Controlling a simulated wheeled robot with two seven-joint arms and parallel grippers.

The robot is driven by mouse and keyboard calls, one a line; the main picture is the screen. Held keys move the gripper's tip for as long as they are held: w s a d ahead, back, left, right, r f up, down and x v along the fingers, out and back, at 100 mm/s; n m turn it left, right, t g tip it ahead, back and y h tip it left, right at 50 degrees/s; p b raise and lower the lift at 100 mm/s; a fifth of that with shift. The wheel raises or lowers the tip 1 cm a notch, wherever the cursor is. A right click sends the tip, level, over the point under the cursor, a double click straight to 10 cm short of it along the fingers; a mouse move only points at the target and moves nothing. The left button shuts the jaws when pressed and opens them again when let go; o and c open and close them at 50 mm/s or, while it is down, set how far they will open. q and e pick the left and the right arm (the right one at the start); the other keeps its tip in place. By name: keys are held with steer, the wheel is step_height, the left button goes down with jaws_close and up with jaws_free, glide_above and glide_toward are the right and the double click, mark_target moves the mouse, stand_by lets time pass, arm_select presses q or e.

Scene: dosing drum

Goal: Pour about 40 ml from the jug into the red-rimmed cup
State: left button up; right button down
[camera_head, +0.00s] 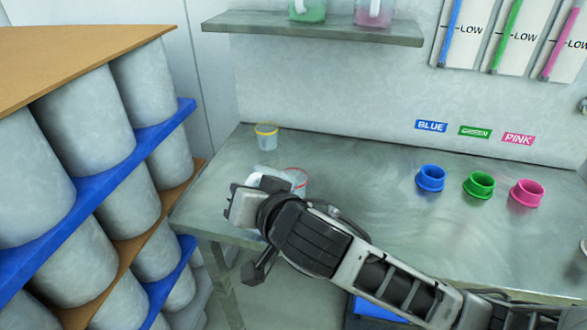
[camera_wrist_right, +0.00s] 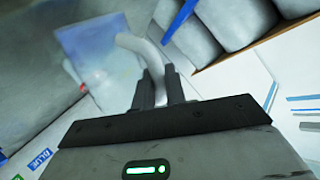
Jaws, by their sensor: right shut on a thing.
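The red-rimmed cup (camera_head: 297,178) stands on the grey metal bench in the head view, partly hidden behind my right gripper (camera_head: 258,196). In the right wrist view my right gripper (camera_wrist_right: 162,82) is shut on the pale curved handle of the translucent jug (camera_wrist_right: 92,52). In the head view only a pale part of the jug (camera_head: 266,172) shows, close to the left of the red-rimmed cup. The jug looks tilted in the wrist view, where a small red spot shows at its edge. I cannot tell its liquid level or whether liquid is flowing. My left gripper is not in view.
A yellow-rimmed cup (camera_head: 266,136) stands behind, near the wall. Blue (camera_head: 431,179), green (camera_head: 479,186) and pink (camera_head: 526,193) rings sit to the right. A shelf (camera_head: 315,27) hangs above. A rack of grey drums (camera_head: 85,125) stands left. The bench middle is clear.

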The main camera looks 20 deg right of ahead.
mark_target(256, 175)
steer(key=shift+w+d+r+m+g, duration=0.3)
steer(key=shift+r, duration=0.05)
steer(key=shift+w+d+r+m+y+p, duration=0.2)
steer(key=shift+d+r+m+y+p, duration=0.1)
steer(key=shift+p, duration=0.25)
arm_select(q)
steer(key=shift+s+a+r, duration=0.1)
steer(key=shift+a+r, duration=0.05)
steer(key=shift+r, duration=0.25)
arm_select(e)
steer(key=shift+w+d+r+g, duration=0.1)
steer(key=shift+w+r+g, duration=0.1)
steer(key=shift+g, duration=0.2)
arm_select(q)
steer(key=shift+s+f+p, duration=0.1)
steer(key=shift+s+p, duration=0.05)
steer(key=shift+p, duration=0.2)
arm_select(e)
steer(key=shift+w+d+r+m, duration=0.1)
steer(key=shift+d+r+m, duration=0.05)
steer(key=shift+r+m, duration=0.15)
arm_select(q)
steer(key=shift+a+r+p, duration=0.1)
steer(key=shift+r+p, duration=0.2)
steer(key=shift+p, duration=0.05)
arm_select(e)
steer(key=shift+w+d+r+m+g+y, duration=0.3)
steer(key=shift+d+r+g+y, duration=0.1)
steer(key=shift+r+y, duration=0.1)
